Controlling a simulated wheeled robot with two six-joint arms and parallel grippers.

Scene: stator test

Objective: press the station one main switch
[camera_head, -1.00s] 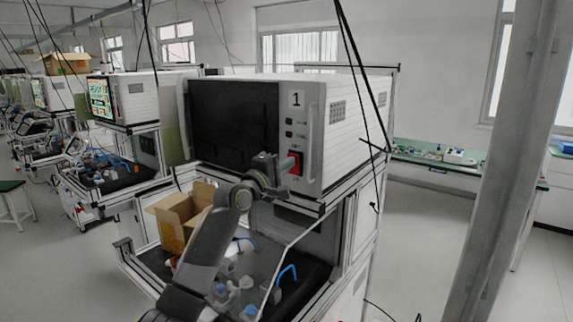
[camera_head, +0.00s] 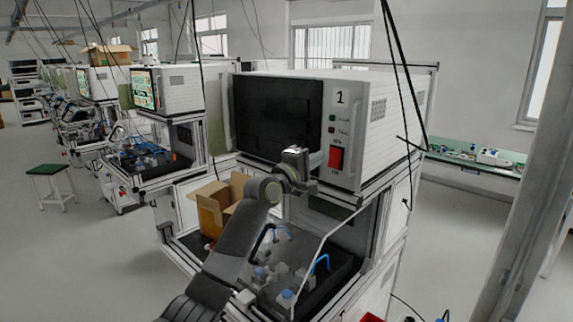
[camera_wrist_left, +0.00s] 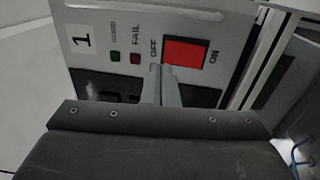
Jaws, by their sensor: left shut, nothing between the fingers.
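The station one cabinet (camera_head: 392,108) is a white box marked "1" with a dark screen (camera_head: 277,117). Its main switch (camera_head: 336,157) is a red rocker on the front panel, right of the screen. In the left wrist view the red switch (camera_wrist_left: 184,52) lies between the "OFF" and "ON" labels. My left gripper (camera_head: 318,160) is shut and empty, in front of the panel just left of the switch. In the wrist view its fingertips (camera_wrist_left: 155,68) sit by the "OFF" end of the switch. I cannot tell whether they touch the panel. My right gripper is not in view.
Small green and red indicators (camera_head: 332,124) sit above the switch. Hanging cables (camera_head: 402,80) run past the cabinet's right side. Similar stations stand at left.

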